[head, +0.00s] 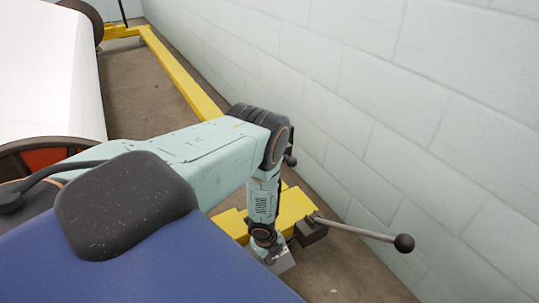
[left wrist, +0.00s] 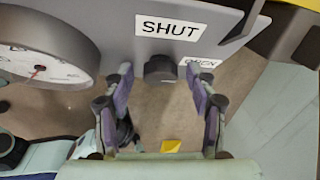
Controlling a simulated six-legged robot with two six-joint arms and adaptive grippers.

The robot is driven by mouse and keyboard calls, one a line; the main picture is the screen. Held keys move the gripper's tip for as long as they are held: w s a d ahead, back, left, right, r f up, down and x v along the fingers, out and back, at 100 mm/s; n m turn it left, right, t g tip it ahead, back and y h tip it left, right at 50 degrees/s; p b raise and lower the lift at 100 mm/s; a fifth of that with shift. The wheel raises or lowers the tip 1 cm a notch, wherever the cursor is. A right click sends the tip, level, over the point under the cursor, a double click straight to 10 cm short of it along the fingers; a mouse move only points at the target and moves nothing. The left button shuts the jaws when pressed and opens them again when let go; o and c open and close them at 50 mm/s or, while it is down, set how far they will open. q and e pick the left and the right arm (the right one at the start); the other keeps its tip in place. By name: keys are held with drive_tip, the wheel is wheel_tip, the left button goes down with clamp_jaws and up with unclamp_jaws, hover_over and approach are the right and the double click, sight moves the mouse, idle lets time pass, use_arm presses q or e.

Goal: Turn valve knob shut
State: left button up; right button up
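The dark round valve knob (left wrist: 160,66) sits at the lower edge of a grey panel (left wrist: 110,18) in the left wrist view. A white SHUT label (left wrist: 171,28) is above it and an OPEN label (left wrist: 201,63) is to its right. My left gripper (left wrist: 158,71) is open, with one finger on each side of the knob and visible gaps between. I cannot tell how deep the fingers reach around it. In the head view my left arm points down beside a yellow frame, and the knob is hidden there. My right gripper is not in view.
A round gauge with a red-centred needle (left wrist: 40,66) hangs left of the knob. In the head view, a yellow frame (head: 293,206) carries a lever with a black ball (head: 403,242). A block wall (head: 430,110) stands close on the right. A large white roll (head: 45,75) is at left.

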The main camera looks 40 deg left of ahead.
use_arm(q)
drive_tip(key=c, duration=1)
drive_tip(key=shift+c, duration=0.2)
